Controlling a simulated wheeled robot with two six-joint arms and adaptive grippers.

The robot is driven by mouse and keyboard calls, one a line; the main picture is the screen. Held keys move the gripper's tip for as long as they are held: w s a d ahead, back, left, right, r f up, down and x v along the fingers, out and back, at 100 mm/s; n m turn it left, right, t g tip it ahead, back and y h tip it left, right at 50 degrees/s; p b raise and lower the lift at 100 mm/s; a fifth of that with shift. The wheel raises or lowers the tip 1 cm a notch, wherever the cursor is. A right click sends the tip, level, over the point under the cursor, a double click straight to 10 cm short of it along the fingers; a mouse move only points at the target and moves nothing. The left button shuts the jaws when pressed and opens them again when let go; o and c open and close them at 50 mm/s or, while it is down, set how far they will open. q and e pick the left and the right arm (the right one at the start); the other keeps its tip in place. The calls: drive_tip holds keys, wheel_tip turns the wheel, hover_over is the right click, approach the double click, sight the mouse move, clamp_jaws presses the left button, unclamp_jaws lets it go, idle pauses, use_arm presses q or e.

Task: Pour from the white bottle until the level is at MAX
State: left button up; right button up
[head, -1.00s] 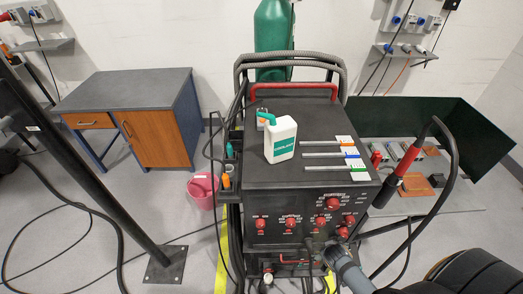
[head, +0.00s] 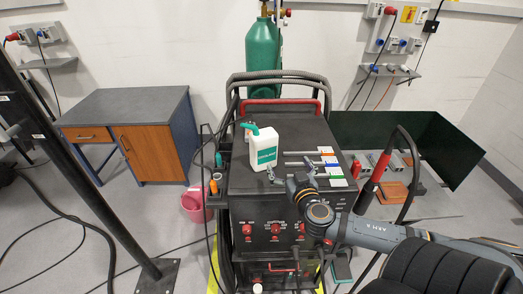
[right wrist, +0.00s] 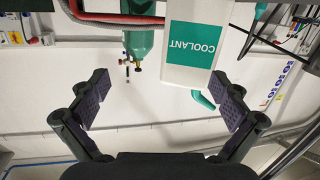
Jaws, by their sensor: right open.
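The white bottle (head: 264,148) stands upright on top of the dark machine, with a green spout and a green label. In the right wrist view the bottle (right wrist: 196,75) appears upside down and its label reads COOLANT. My right gripper (head: 280,173) is open, just in front of the bottle at the machine's front edge. In the wrist view the open fingers (right wrist: 165,88) stand apart, with the bottle ahead between them, towards the right finger. I see no gap closed on it. No MAX mark or liquid level can be made out. My left gripper is not in view.
The dark machine (head: 240,184) has red knobs and a red rear handle (head: 280,102). Coloured-tipped strips (head: 330,160) lie right of the bottle. A green gas cylinder (head: 262,48) stands behind. A black torch cable (head: 412,165) arches at the right. A desk (head: 130,103) stands left.

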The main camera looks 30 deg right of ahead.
sight(268, 144)
drive_tip(key=w+y+b, duration=0.1)
drive_tip(key=w, duration=0.1)
drive_tip(key=w+a+r+t+y+b, duration=0.1)
drive_tip(key=w, duration=0.1)
drive_tip(key=w+r+n+t+y+b, duration=0.1)
drive_tip(key=w+b, duration=0.1)
drive_tip(key=shift+w+a+r, duration=0.1)
drive_tip(key=shift+a+r, duration=0.15)
drive_tip(key=shift+a, duration=0.05)
drive_tip(key=shift+w+r, duration=0.2)
drive_tip(key=shift+w, duration=0.2)
drive_tip(key=shift+w, duration=0.25)
drive_tip(key=w, duration=0.4)
drive_tip(key=shift+w+d+r+p, duration=0.1)
drive_tip(key=shift+d+r+p, duration=0.1)
drive_tip(key=shift+p, duration=0.1)
drive_tip(key=shift+w+f, duration=0.15)
drive_tip(key=shift+w, duration=0.1)
drive_tip(key=shift+s, duration=0.1)
drive_tip(key=shift+c, duration=0.3)
